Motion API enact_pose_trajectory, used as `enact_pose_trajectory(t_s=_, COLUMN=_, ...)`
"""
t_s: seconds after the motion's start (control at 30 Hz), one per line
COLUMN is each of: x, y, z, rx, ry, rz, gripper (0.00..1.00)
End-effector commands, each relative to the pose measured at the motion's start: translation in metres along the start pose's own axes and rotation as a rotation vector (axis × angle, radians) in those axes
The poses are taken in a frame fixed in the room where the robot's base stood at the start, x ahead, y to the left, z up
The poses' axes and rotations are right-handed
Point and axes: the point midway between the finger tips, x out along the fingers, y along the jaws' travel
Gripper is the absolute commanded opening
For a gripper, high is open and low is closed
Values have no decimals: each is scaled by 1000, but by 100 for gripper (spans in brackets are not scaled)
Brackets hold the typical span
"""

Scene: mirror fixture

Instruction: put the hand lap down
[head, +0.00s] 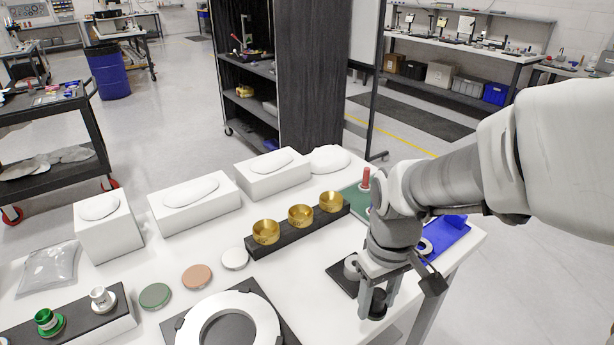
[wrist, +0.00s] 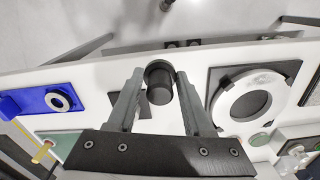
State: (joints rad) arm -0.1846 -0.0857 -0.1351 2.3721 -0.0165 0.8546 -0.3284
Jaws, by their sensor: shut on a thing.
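My gripper (head: 377,292) is at the right front part of the white table, pointing down. Its two fingers are shut on a dark cylinder, which I take to be the hand lap (head: 377,304). In the wrist view the hand lap (wrist: 159,84) shows between the fingertips of my gripper (wrist: 160,88), near the table's edge. A black square pad (head: 341,277) lies just left of the gripper; it shows partly behind the fingers in the wrist view (wrist: 118,103). Whether the hand lap touches the table or hangs just above it, I cannot tell.
A large white ring (head: 205,313) lies on a dark plate to the left. Brass cups (head: 300,214) stand in a black rack behind. A blue tray (wrist: 47,101) and a green mat (head: 352,197) with a red-handled tool (head: 366,179) are near the arm. White table shows between them.

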Motion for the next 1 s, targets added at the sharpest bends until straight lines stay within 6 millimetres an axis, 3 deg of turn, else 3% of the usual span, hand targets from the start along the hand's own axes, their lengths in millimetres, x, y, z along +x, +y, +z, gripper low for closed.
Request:
enact_pose_trajectory(t_s=0.17, x=15, y=-12, z=-18, rx=-3, ry=-4, rz=0, gripper=0)
enact_pose_trajectory(t_s=0.6, x=64, y=-56, z=-89, rx=-2, ry=-1, rz=0, gripper=0)
enact_pose_trajectory(t_s=0.8, x=73, y=-62, z=-98, rx=1, ry=-1, rz=0, gripper=0)
enact_pose_trajectory(t_s=1.0, x=103, y=-62, z=-97, rx=2, ry=-3, rz=0, gripper=0)
